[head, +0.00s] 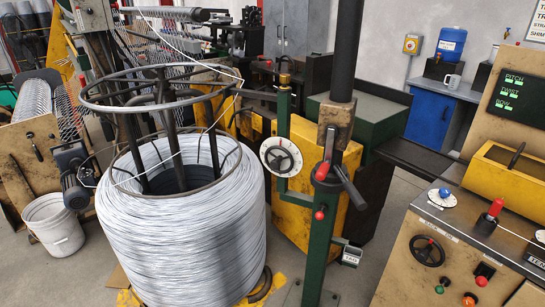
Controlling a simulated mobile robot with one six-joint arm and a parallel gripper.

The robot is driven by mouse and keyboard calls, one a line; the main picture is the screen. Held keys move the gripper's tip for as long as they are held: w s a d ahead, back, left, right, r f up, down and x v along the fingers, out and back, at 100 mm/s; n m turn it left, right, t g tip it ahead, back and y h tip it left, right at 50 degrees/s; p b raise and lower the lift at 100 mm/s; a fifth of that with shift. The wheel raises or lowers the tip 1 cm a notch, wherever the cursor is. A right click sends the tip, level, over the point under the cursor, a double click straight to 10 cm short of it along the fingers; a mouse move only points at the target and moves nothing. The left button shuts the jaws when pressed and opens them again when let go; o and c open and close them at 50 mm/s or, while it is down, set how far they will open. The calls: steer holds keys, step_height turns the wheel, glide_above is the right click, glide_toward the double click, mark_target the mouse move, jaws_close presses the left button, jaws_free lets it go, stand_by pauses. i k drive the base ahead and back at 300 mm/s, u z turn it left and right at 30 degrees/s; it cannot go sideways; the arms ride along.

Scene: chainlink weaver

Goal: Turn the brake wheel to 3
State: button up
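A round white dial with a dark hand wheel at its centre (281,157) stands on a green post just right of the big wire coil; I take it as the brake wheel. It has dark marks around its rim, too small to read, so I cannot tell its setting. Another black hand wheel (427,251) sits on the control panel at the lower right. My gripper is not in view.
The large wire coil (180,240) under a metal ring frame fills the left centre. A green stand with a black lever (350,187) and red knobs rises right of the dial. A white bucket (53,225) stands at the left. A blue cabinet (430,118) stands at the back.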

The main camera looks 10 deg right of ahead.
mark_target(275, 165)
steer(key=i, duration=0.6)
steer(key=u, duration=0.1)
steer(key=k, duration=0.8)
steer(key=u, duration=0.6)
steer(key=k, duration=0.6)
steer(key=u, duration=0.7)
steer(key=i, duration=1)
steer(key=u, duration=0.6)
